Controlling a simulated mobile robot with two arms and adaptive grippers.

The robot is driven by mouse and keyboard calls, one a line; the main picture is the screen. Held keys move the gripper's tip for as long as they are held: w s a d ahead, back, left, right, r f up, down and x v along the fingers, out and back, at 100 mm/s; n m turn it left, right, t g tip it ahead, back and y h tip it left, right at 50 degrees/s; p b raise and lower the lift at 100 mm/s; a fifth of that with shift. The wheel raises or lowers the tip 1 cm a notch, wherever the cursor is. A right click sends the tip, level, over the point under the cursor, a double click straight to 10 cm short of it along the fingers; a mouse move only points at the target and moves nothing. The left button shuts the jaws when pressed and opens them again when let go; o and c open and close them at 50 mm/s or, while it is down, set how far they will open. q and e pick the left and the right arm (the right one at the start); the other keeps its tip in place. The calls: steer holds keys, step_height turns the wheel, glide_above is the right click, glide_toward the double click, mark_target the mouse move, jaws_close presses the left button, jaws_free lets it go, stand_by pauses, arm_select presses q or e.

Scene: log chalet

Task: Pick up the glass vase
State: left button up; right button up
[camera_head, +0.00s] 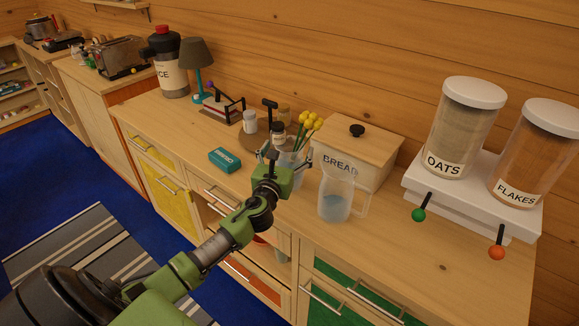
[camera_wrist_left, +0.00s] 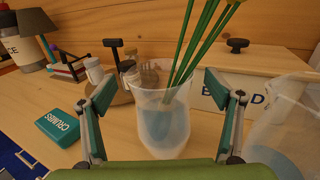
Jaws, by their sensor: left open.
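The glass vase (camera_wrist_left: 163,128) is clear and bluish with green flower stems in it. In the head view the vase (camera_head: 291,174) stands upright on the wooden counter, partly hidden by my gripper, with yellow flowers (camera_head: 311,121) above it. My left gripper (camera_head: 282,160) is open at the vase. In the left wrist view its two fingers stand apart, one on each side of the vase, with gaps visible. My right gripper is not in view.
A clear pitcher (camera_head: 336,194) stands close on the right. The bread box (camera_head: 350,165) is behind. A teal crumbs box (camera_head: 225,159) lies to the left, and a rack with small jars (camera_head: 278,133) stands behind left. Bare counter (camera_head: 440,265) shows at right.

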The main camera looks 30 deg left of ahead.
arm_select(q)
steer(key=shift+x, duration=1.05)
steer(key=c, duration=2.2)
steer(key=shift+r, duration=0.2)
steer(key=shift+r, duration=0.1)
